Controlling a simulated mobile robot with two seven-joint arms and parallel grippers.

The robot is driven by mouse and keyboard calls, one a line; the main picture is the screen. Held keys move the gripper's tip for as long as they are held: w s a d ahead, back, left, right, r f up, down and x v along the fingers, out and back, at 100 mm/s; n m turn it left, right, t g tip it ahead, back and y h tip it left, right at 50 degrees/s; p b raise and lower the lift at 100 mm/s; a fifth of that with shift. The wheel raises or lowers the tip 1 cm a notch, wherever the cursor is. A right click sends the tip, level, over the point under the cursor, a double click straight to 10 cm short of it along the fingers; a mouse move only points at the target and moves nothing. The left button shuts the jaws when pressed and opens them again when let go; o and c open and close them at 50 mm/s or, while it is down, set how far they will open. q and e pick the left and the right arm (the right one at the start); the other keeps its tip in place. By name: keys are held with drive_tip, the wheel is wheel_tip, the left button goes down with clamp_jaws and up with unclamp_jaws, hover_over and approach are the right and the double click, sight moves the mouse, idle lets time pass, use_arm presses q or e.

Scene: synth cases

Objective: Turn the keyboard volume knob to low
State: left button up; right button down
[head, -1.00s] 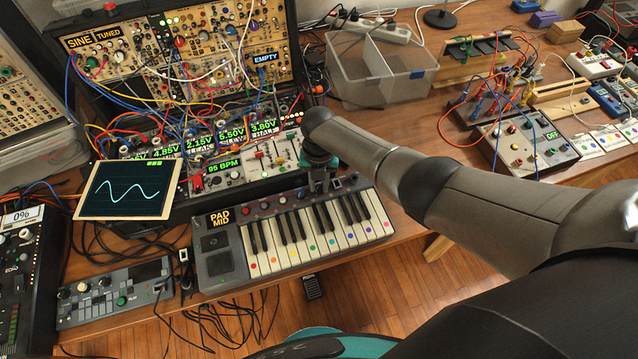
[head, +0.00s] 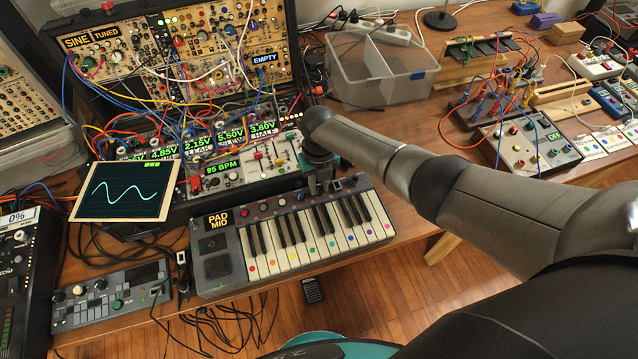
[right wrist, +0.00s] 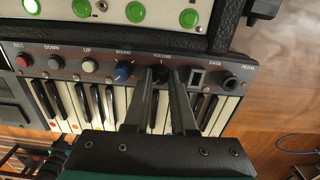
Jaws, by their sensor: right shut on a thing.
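The keyboard (head: 222,263) lies along the front of the table, and its small display reads PAD MID. My right gripper (head: 318,188) points down at the keyboard's top panel, above the right-hand keys. In the right wrist view its two fingers (right wrist: 160,80) are shut on the dark volume knob (right wrist: 160,73), one finger on each side, under the VOLUME label. The fingers hide part of the knob, and I cannot make out its setting. My left gripper is not in view.
The blue sound knob (right wrist: 123,72) sits close left of the fingers, and the data switch (right wrist: 197,76) close right. The synth case (head: 235,178) rises behind the keyboard. A tablet with a wave (head: 122,191) stands left. Bare tabletop (head: 410,190) lies to the right.

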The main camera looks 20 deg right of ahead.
sight(319, 188)
drive_tip(key=c, duration=1)
unclamp_jaws()
drive_tip(key=shift+r, duration=0.1)
wheel_tip(319, 188, up, 15)
drive_tip(key=p, duration=0.3)
